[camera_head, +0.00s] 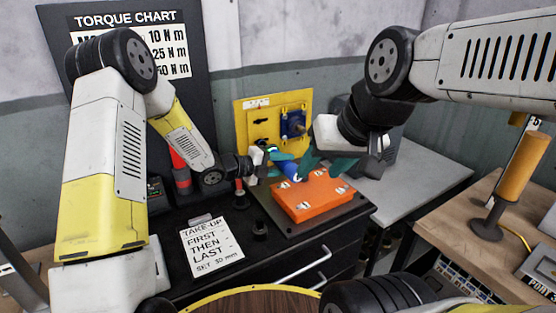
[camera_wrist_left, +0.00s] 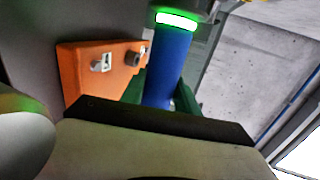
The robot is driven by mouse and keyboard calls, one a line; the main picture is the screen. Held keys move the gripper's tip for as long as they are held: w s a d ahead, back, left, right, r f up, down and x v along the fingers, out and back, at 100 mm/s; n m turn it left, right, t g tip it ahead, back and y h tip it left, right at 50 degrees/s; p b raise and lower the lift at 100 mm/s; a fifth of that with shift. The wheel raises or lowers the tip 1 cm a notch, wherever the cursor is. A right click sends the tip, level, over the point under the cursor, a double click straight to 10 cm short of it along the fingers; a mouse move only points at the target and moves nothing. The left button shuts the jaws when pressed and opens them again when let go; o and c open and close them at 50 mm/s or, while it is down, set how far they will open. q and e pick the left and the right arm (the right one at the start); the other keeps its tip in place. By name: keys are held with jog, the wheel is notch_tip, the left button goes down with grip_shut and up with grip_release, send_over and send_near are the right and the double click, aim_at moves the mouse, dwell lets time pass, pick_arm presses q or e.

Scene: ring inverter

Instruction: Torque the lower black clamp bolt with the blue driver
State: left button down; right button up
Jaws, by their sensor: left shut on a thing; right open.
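The blue driver (camera_head: 288,170) is in my left gripper (camera_head: 281,164), which is shut on it beside the orange block (camera_head: 318,197). In the left wrist view the driver (camera_wrist_left: 172,65) shows a lit green ring and stands close to the orange block (camera_wrist_left: 83,76). A dark bolt head (camera_wrist_left: 132,59) and a silver clamp sit on that block. My right gripper (camera_head: 326,163) is open above the block's back edge. A yellow panel (camera_head: 247,113) behind carries two small black fittings, the lower (camera_head: 262,141) under the other. I cannot tell which part is the clamp bolt.
The orange block lies on a dark plate on the black cabinet. A white take-up sheet (camera_head: 211,246) lies to the left. A red-and-black cone-like object (camera_head: 181,172) stands behind it.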

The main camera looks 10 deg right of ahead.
aim_at(284, 169)
pick_arm(q)
jog(key=shift+w+a+r, duration=0.15)
jog(key=shift+w+a, duration=0.2)
jog(key=shift+w, duration=0.35)
dwell(1.6)
jog(key=shift+s, duration=0.1)
jog(key=shift+s+d, duration=0.35)
jog(key=shift+s, duration=0.45)
jog(key=shift+s+d, duration=0.4)
jog(key=shift+s, duration=0.35)
jog(key=shift+s+d, duration=0.35)
jog(key=shift+s, duration=0.45)
